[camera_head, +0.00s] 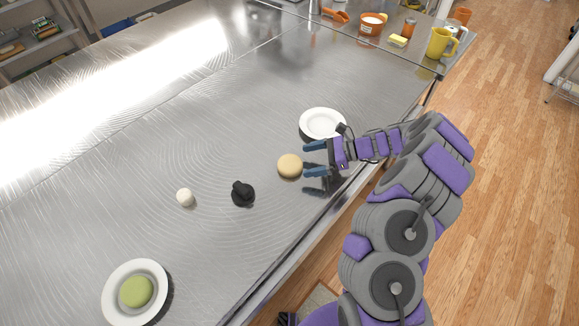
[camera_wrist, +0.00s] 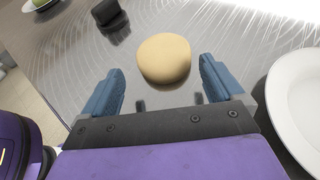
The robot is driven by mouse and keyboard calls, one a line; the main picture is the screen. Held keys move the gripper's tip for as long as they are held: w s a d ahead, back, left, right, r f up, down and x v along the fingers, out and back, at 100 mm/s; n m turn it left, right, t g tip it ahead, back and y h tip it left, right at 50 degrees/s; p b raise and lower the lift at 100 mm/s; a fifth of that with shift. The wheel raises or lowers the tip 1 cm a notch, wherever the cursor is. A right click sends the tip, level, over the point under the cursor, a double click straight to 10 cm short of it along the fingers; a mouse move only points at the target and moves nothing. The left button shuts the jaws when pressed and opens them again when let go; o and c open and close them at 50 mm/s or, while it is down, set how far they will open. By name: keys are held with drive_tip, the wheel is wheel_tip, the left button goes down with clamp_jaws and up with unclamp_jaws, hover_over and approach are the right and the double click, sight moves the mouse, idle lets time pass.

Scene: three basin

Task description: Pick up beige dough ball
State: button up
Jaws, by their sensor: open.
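The beige dough ball (camera_head: 290,166) is a smooth, slightly flattened round on the metal table, in the middle of the head view. It also shows in the wrist view (camera_wrist: 164,59), in front of and between my fingers. My gripper (camera_head: 315,158) is open and empty, to the right of the ball, with its blue fingers pointing toward it. The fingertips (camera_wrist: 160,82) lie on either side of the ball's near edge in the wrist view. I cannot tell whether they touch it.
An empty white plate (camera_head: 333,121) stands close behind my gripper. A black knobbed object (camera_head: 242,193) and a small white ball (camera_head: 185,197) lie to the left. A white plate (camera_head: 112,318) with a green dough ball (camera_head: 136,291) is at the lower left. Mugs and containers stand far back.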

sight(296, 162)
drive_tip(key=shift+a+f, duration=0.35)
drive_tip(key=shift+f, duration=0.05)
drive_tip(key=b+x, duration=0.1)
drive_tip(key=x, duration=0.3)
drive_tip(key=shift+w+b, duration=0.2)
drive_tip(key=shift+b, duration=0.2)
drive_tip(key=shift+a+f, duration=0.2)
drive_tip(key=shift+a, duration=0.35)
drive_tip(key=shift+d, duration=0.2)
drive_tip(key=shift+c, duration=0.2)
drive_tip(key=shift+d+r, duration=0.1)
drive_tip(key=shift+d, duration=0.05)
drive_tip(key=c, duration=1.2)
